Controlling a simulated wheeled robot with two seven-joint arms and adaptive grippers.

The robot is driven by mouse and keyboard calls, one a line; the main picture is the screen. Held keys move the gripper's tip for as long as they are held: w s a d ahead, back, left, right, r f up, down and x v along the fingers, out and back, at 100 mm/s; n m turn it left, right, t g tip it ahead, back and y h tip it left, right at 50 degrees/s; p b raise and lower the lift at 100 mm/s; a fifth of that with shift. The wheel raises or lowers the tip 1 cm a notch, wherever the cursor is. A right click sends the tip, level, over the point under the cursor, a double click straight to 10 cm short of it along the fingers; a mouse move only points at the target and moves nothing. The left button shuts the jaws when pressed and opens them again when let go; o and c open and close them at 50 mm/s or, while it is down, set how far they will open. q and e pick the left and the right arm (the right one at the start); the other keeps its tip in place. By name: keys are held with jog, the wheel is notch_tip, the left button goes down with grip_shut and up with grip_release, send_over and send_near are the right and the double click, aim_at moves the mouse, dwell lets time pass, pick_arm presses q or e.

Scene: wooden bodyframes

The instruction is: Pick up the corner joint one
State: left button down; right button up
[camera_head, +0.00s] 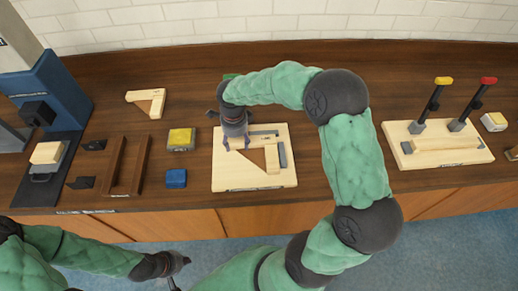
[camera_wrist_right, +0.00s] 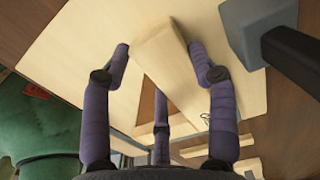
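A light wooden corner joint (camera_head: 272,160) lies on a pale wooden board (camera_head: 230,181), with a dark triangular gap showing between its legs. My right gripper (camera_head: 236,141) is over the board at the joint's left end, pointing down. In the right wrist view my right gripper (camera_wrist_right: 163,62) has its fingers spread, with a pale wooden bar (camera_wrist_right: 168,58) between them; firm contact does not show. A similar wooden corner piece (camera_head: 148,101) lies on the table at the left. My left gripper (camera_head: 181,271) is low in front of the table, its fingers apart and empty.
Grey metal blocks (camera_head: 282,155) sit on the board beside the joint. Yellow (camera_head: 181,138) and blue (camera_head: 176,178) blocks and brown wooden bars (camera_head: 139,166) lie to the left. A clamp board (camera_head: 408,158) with two upright handles stands at the right.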

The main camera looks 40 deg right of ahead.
aim_at(249, 154)
jog(key=shift+c, duration=1.2)
jog(key=shift+r, duration=0.15)
jog(key=shift+r+p, duration=0.3)
jog(key=shift+r, duration=0.35)
jog(key=s+d+r+p, duration=0.2)
jog(key=s+d+r, duration=0.2)
jog(key=s+r, duration=0.7)
jog(key=shift+s+r+p, duration=0.2)
jog(key=shift+s+p, duration=0.1)
jog(key=shift+s, duration=0.9)
